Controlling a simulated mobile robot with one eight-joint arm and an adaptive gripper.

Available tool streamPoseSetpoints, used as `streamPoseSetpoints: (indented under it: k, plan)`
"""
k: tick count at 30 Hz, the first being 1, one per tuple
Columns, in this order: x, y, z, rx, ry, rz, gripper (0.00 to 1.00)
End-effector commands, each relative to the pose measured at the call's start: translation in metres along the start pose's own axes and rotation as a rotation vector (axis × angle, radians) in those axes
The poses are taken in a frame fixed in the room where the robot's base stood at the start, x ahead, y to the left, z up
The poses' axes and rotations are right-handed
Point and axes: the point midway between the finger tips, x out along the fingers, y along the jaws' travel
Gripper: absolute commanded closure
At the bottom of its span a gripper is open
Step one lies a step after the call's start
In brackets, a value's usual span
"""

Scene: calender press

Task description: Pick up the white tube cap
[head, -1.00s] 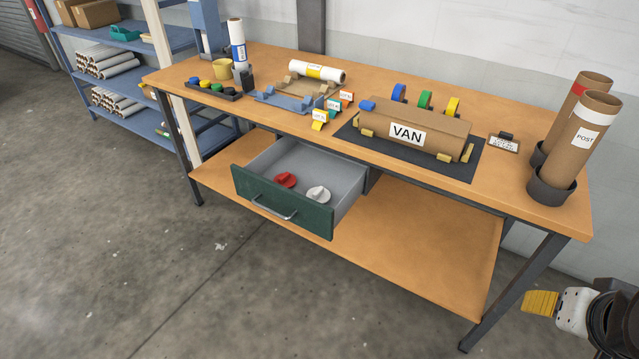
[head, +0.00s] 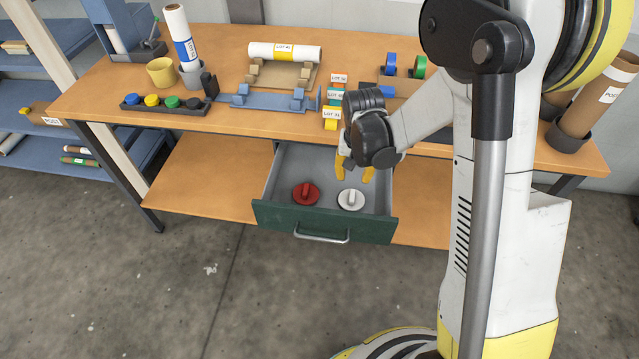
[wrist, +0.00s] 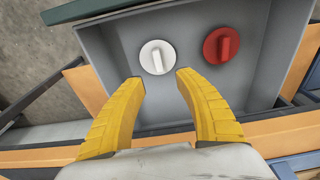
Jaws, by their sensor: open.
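The white tube cap (head: 351,199) lies in the open drawer, a round disc with a raised grip bar. It also shows in the wrist view (wrist: 157,57), just beyond my fingertips and between their lines. My gripper (head: 354,174) is open and empty above the drawer, with its yellow fingers pointing down over the cap. In the wrist view the two fingers (wrist: 160,76) are spread apart, and neither touches the cap. A red cap (head: 306,194) lies to the left of the white one in the head view, and to its right in the wrist view (wrist: 221,45).
The grey drawer with a green front (head: 325,222) is pulled out below the wooden bench (head: 240,119). Its walls surround both caps. Lot tags (head: 331,115) stand near the bench edge above it. A white roll (head: 268,50) rests on a cradle behind.

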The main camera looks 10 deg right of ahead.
Motion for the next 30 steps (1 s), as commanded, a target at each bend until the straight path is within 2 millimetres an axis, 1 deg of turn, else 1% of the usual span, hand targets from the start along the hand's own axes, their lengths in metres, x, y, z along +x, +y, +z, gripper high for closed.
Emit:
streamPoseSetpoints:
  k: [5, 9, 17, 21, 24, 26, 30]
  plan:
    - [0.023, 0.0, 0.0, 0.002, -0.002, 0.001, 0.6]
    - [0.048, 0.0, 0.0, 0.001, -0.001, 0.001, 0.6]
    - [0.072, 0.0, 0.001, 0.001, -0.001, 0.001, 0.6]
    - [0.096, 0.0, 0.003, 0.001, -0.001, 0.001, 0.6]
    - [0.108, 0.0, 0.003, 0.0, -0.001, 0.0, 0.6]
    - [0.11, 0.0, 0.003, 0.0, 0.0, 0.0, 0.6]
    - [0.109, 0.0, 0.002, 0.0, 0.0, 0.0, 0.6]
